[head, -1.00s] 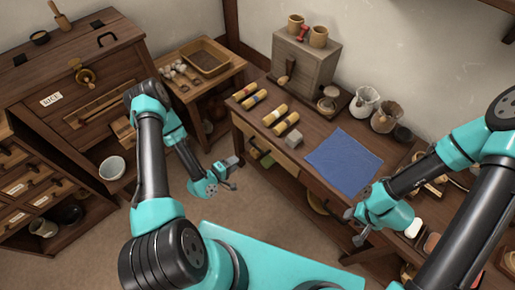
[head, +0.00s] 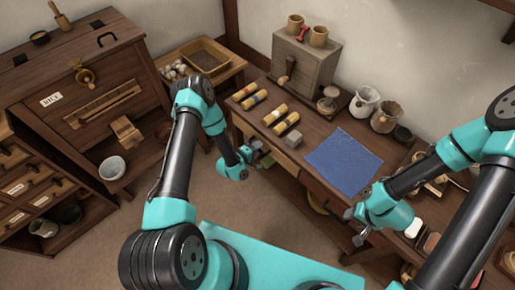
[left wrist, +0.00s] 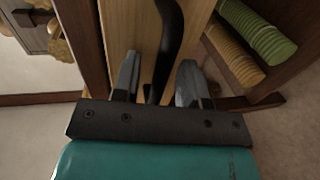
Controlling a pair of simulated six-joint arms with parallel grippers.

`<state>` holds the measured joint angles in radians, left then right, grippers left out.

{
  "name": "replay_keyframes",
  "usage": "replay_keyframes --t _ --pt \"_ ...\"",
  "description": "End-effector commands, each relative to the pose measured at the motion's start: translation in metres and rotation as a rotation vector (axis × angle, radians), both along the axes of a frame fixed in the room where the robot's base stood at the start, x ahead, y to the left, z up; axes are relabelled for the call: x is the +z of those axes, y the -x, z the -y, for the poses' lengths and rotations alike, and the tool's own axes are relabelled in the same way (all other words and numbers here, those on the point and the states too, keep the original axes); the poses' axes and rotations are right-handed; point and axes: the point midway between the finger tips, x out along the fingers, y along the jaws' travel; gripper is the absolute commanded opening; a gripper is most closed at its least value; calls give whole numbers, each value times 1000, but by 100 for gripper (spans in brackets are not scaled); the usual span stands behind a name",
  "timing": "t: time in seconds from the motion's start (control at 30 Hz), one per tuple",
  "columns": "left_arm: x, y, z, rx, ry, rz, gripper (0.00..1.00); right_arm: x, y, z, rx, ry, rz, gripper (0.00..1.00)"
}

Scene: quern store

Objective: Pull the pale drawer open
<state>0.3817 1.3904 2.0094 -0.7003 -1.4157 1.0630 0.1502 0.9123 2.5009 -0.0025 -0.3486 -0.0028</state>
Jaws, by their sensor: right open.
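The pale drawer (left wrist: 133,30) has a light wood front with a dark curved handle (left wrist: 170,35), seen close up in the left wrist view. My left gripper (left wrist: 160,64) is open at the drawer front, its two fingers apart with the handle between them. Whether a finger touches the handle I cannot tell. In the head view my left gripper (head: 257,153) is at the left part of the workbench front, and the arm hides much of the drawer. My right gripper (head: 352,228) is open and empty by the front edge of the bench, to the right.
The workbench carries yellow rolls (head: 286,124), a blue cloth (head: 343,162) and a grey mill box (head: 304,68). A dark cabinet (head: 60,75) stands at left. The floor between is clear.

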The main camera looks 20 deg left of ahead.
Motion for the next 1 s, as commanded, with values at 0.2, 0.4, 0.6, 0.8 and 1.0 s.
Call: replay_keyframes --t 0.2,0.4,0.6,0.8,1.0 --pt "-1 -3 2 -1 1 -1 39 0 0 0 0 0 0 43" --pt "-1 -3 2 -1 1 -1 32 0 0 0 0 0 0 43" --pt "-1 -3 2 -1 0 0 13 0 0 0 0 0 0 43" --pt "-1 -3 2 -1 0 0 0 0 0 0 0 0 0 43" --pt "-1 -3 2 -1 0 0 0 0 0 0 0 0 0 43"
